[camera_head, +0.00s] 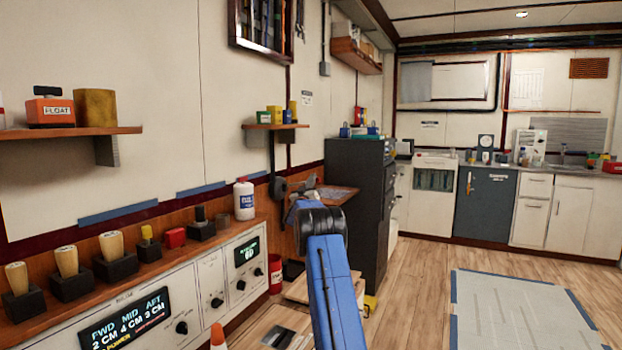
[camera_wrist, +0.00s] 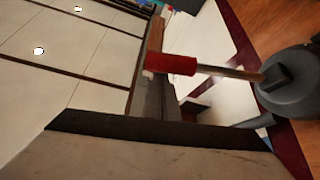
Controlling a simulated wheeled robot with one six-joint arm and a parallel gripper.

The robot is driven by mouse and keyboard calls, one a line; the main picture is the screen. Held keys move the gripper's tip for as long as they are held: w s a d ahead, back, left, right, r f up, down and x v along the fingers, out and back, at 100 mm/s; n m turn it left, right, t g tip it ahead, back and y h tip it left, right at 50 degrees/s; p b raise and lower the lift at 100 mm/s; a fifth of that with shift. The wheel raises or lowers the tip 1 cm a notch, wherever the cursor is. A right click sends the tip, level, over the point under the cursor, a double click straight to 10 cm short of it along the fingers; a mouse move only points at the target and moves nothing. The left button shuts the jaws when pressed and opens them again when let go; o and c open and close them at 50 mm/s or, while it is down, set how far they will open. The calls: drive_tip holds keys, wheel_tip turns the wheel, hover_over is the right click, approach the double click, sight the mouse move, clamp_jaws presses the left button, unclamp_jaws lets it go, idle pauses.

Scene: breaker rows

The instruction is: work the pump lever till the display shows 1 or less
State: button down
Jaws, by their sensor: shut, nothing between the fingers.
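The pump lever, a metal rod with a red grip (camera_wrist: 170,64), shows in the wrist view and runs to a round grey pump body (camera_wrist: 285,85). In the head view a dark grey round part (camera_head: 278,188), likely the pump body, is at the wall, and the lever is not clear behind my arm. The display (camera_head: 125,320) at lower left reads FWD 2 CM, MID 4 CM, AFT 3 CM. My gripper (camera_head: 297,210) is shut and empty, partly hidden behind my blue arm and close to the pump. I cannot tell if it touches the lever.
A wooden console shelf (camera_head: 150,275) on the left carries several knobbed blocks and a white bottle (camera_head: 244,199). A second small display (camera_head: 247,250) is on the panel below. A dark drawer cabinet (camera_head: 372,210) stands behind my arm. Open floor (camera_head: 415,285) lies to the right.

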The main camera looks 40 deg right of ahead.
drive_tip(key=shift+f, duration=0.1)
idle(0.3)
wheel_tip(320, 180, down, 9)
drive_tip(key=m+g+h, duration=0.2)
drive_tip(key=m+g, duration=0.3)
drive_tip(key=m, duration=0.2)
drive_tip(key=shift+s, duration=0.25)
drive_tip(key=shift+d, duration=0.1)
wheel_tip(320, 180, up, 4)
drive_tip(key=s, duration=0.1)
drive_tip(key=v, duration=1)
drive_tip(key=shift+a+r+m, duration=0.25)
drive_tip(key=shift+m, duration=0.05)
drive_tip(key=shift+w, duration=0.1)
idle(0.6)
